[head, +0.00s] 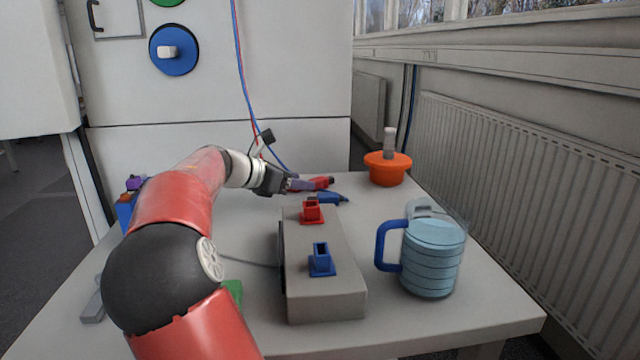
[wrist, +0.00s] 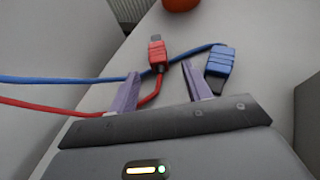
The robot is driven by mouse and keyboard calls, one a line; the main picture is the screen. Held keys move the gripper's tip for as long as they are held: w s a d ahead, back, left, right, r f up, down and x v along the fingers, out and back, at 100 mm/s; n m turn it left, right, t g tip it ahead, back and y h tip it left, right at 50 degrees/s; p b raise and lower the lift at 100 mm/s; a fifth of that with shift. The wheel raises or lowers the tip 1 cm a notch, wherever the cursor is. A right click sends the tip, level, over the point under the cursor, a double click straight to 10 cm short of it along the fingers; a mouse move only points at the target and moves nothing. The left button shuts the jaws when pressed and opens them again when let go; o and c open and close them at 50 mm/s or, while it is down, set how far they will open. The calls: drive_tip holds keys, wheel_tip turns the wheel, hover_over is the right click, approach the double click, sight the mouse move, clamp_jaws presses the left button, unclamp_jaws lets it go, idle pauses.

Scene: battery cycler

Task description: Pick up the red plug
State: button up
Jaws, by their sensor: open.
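The red plug (wrist: 157,51) lies on the table with its red cable running off to the left in the wrist view. In the head view the red plug (head: 320,183) is just beyond my gripper's tips. My gripper (wrist: 163,88) is open and empty. Its two purple fingers point toward the plug, one on each side of the red cable just behind the plug body. The blue plug (wrist: 217,62) lies to the right of the red one, near the right finger; it also shows in the head view (head: 330,199).
A grey box (head: 325,285) with a red socket (head: 312,211) and a blue socket (head: 321,261) stands in front. A light-blue mug (head: 433,259) is right of it. An orange pot (head: 388,168) stands at the back. The blue cable (wrist: 60,79) crosses near the left finger.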

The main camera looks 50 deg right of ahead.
sight(309, 191)
drive_tip(key=x, duration=0.4)
drive_tip(key=shift+w+d+f, duration=0.1)
drive_tip(key=shift+c, duration=0.4)
clamp_jaws()
wheel_tip(309, 191, up, 18)
drive_tip(key=p, duration=0.2)
idle(0.7)
